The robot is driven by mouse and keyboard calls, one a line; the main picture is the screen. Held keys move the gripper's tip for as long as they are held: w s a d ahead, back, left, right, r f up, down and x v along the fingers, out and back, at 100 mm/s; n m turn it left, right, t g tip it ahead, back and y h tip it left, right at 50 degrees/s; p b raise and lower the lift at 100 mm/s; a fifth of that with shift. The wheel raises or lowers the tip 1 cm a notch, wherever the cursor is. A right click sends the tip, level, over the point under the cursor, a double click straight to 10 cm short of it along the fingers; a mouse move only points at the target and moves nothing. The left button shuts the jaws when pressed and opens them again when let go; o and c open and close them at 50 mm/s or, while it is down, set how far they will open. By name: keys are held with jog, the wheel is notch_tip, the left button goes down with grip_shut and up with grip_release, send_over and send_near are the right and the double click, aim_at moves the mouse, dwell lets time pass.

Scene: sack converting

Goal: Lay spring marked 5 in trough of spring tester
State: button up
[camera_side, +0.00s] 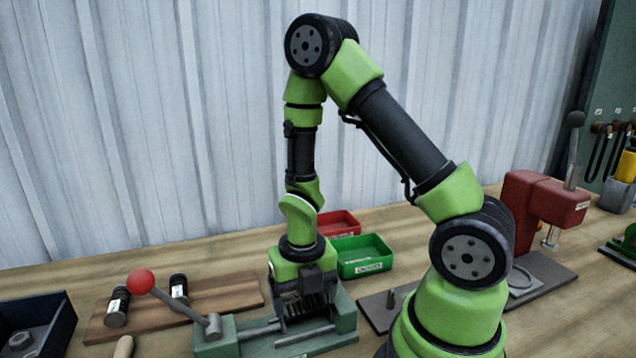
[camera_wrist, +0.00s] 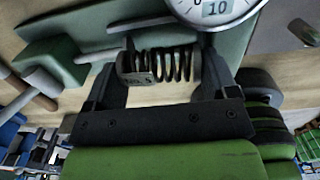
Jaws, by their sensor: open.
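The spring tester (camera_side: 335,318) is a green bench device with rods, a lever (camera_side: 180,308) with a red knob, and a dial (camera_wrist: 215,10) partly cut off in the wrist view. My gripper (camera_side: 303,312) points down over its middle, low at the trough. In the wrist view, a dark coil spring (camera_wrist: 172,65) with a pale tag lies crosswise between my gripper's (camera_wrist: 160,65) open fingers, over the tester. Contact between spring and trough is hidden. In the side view, my gripper mostly hides this spring.
Two dark tagged springs (camera_side: 117,306) (camera_side: 179,287) stand on a wooden board (camera_side: 225,290) at left. A green bin (camera_side: 362,257) and a red bin (camera_side: 338,223) sit behind the tester. A red press (camera_side: 545,210) stands right. A dark box (camera_side: 38,325) is at far left.

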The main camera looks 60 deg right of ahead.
notch_tip(320, 180, up, 5)
jog(key=shift+f, duration=0.1)
jog(key=w+m, duration=0.3)
jog(key=m, duration=0.4)
jog(key=n, duration=2.6)
send_over(232, 287)
jog(key=shift+m, duration=0.5)
notch_tip(232, 287, down, 10)
jog(key=shift+w+r, duration=0.1)
jog(key=shift+r, duration=0.15)
jog(key=s+a+r+n+t, duration=0.1)
jog(key=s+a+r+n, duration=0.2)
jog(key=r, duration=0.8)
jog(key=s+r+n+t, duration=0.15)
jog(key=r+n, duration=0.25)
jog(key=r, duration=0.8)
jog(key=s+a+r+n+t, duration=0.1)
jog(key=s+a+r+n, duration=0.1)
jog(key=s+n, duration=0.3)
jog(key=s+a+r+n+t+y, duration=0.1)
jog(key=s+a+r+n+t, duration=0.1)
jog(key=s+n, duration=0.3)
jog(key=s+a+r+n+t+y, duration=0.1)
jog(key=s+a+r+n, duration=0.1)
jog(key=s+n, duration=0.4)
jog(key=shift+s+a+r+t, duration=0.1)
jog(key=shift+s+r+t, duration=0.05)
jog(key=shift+s, duration=1.15)
jog(key=shift+s+r+t, duration=0.1)
jog(key=shift+s, duration=1.15)
